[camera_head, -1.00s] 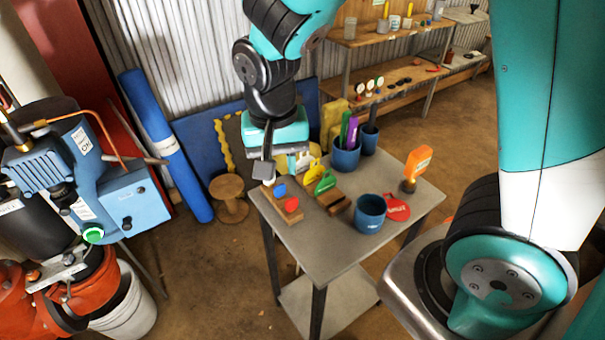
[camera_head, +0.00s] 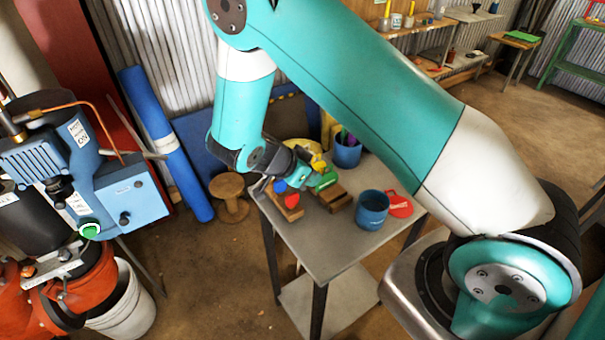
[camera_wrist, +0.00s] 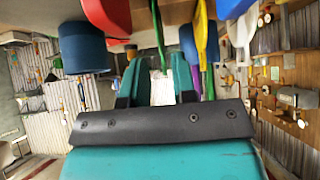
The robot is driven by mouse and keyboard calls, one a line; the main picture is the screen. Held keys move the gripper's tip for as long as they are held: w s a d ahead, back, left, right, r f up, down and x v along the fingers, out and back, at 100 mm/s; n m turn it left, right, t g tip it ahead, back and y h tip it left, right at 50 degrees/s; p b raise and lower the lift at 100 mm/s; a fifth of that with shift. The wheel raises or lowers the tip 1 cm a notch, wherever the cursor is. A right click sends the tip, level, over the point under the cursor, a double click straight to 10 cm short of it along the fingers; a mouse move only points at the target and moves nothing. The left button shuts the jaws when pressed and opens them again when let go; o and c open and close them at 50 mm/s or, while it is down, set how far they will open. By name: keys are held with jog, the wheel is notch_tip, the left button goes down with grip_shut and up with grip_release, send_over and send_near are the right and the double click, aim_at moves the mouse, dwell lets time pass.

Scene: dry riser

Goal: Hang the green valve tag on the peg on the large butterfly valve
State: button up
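The green valve tag (camera_head: 326,180) sits in a wooden block on the grey table, near a yellow tag (camera_head: 318,163).
A blue tag (camera_head: 279,186) and red tag (camera_head: 290,198) stand in another block. A wooden spool (camera_head: 229,193) stands on the floor.

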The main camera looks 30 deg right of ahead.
aim_at(329, 166)
jog(key=shift+b+x, duration=1.65)
jog(key=shift+x, duration=1.25)
grip_shut()
jog(key=shift+r, duration=0.1)
jog(key=shift+r+p, duration=1.75)
jog(key=shift+r, duration=1.2)
